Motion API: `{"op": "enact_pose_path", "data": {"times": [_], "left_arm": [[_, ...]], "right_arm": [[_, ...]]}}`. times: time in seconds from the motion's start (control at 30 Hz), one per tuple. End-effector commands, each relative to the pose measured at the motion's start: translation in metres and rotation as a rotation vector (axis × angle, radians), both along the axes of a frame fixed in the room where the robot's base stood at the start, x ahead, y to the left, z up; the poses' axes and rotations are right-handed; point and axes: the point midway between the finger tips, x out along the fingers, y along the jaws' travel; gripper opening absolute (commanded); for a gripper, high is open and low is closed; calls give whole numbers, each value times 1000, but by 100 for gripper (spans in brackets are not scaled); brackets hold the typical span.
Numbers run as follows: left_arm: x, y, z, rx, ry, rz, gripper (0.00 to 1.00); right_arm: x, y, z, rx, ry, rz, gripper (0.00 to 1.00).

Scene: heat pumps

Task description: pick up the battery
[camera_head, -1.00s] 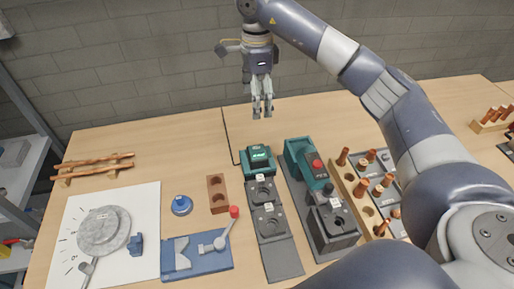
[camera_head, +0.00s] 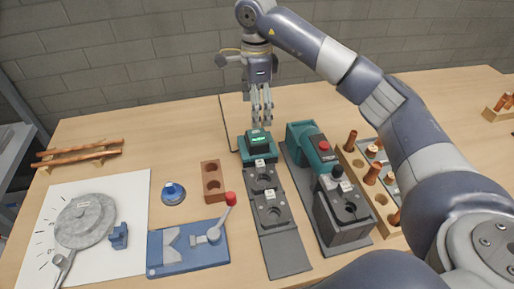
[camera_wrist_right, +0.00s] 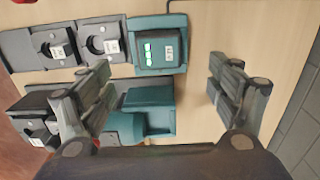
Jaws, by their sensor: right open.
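The battery (camera_head: 258,138) is a dark block with a lit green display, seated in a teal charger (camera_head: 256,156) near the middle of the table. In the right wrist view the battery (camera_wrist_right: 158,46) shows its green lights and a white label, and the charger (camera_wrist_right: 139,24) frames it. My right gripper (camera_head: 262,118) points down just above and behind the battery in the head view. Its fingers (camera_wrist_right: 162,78) are spread wide and empty, with the battery between them across the picture but farther along. My left gripper is in neither view.
Grey fixtures with round holes (camera_head: 277,215) stand in front of the charger. A blue fixture (camera_head: 188,248) and a brown block (camera_head: 211,180) are left.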

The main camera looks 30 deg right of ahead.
Motion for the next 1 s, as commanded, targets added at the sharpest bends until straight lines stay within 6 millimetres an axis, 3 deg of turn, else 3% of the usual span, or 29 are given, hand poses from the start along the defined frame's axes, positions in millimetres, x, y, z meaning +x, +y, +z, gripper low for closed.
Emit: {"op": "enact_pose_path", "data": {"times": [0.27,0.53,0.8,1.0], "left_arm": [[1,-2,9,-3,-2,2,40],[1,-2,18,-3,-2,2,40],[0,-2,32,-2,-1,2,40],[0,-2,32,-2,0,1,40]], "right_arm": [[-1,0,-41,0,4,0,83],[-2,-1,-62,-1,4,0,83],[-3,-1,-100,0,3,0,83],[-2,-1,-106,0,0,0,83]]}}
